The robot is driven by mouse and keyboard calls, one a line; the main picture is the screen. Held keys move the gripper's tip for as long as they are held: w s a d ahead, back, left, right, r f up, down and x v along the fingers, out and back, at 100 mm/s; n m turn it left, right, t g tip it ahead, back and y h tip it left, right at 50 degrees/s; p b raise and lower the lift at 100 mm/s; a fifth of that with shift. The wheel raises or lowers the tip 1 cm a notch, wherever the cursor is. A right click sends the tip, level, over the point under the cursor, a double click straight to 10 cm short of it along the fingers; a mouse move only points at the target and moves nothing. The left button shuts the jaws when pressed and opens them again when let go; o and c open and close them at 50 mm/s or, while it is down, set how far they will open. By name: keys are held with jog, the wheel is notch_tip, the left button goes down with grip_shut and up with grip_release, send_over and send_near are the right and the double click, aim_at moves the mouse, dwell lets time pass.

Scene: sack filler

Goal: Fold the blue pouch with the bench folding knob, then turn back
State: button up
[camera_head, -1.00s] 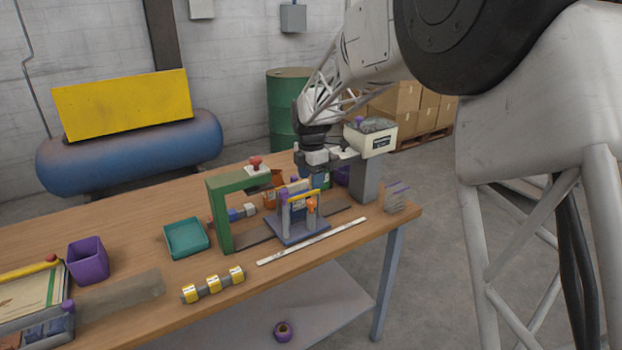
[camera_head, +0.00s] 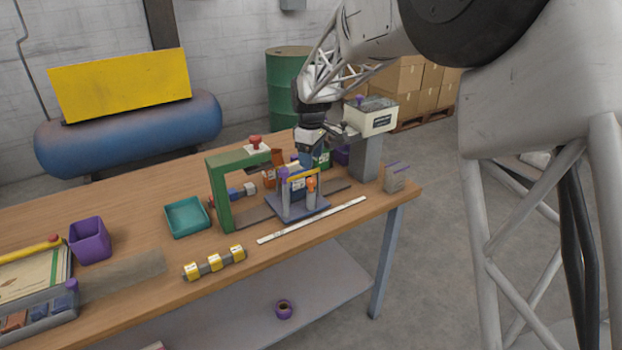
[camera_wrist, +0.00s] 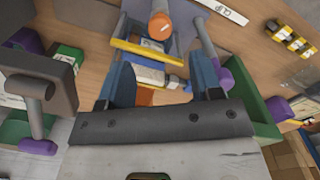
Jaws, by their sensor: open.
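The folding fixture stands on a blue-grey base (camera_head: 305,208) on the bench, with a yellow bar (camera_head: 303,175) across it. A purple knob (camera_head: 284,173) is at the bar's left end and an orange knob (camera_head: 310,184) stands in front. The blue pouch (camera_head: 297,184), with a white label, stands in the fixture, partly hidden by bar and posts; it also shows in the wrist view (camera_wrist: 147,73). My gripper (camera_wrist: 163,84) is open, its blue fingers on either side of the pouch's far side, just behind the yellow bar. I cannot tell whether they touch it.
A green press frame (camera_head: 219,190) with a red knob (camera_head: 255,141) stands close on the left. A grey post with a white box (camera_head: 371,118) stands at right. The front bench edge is near.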

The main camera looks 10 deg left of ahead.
aim_at(311, 180)
jog(key=m, duration=0.5)
jog(key=shift+m, duration=0.4)
jog(key=m, duration=0.4)
jog(key=shift+m, duration=0.4)
jog(key=shift+f, duration=0.1)
jog(key=shift+f, duration=3.8)
jog(key=c, duration=0.9)
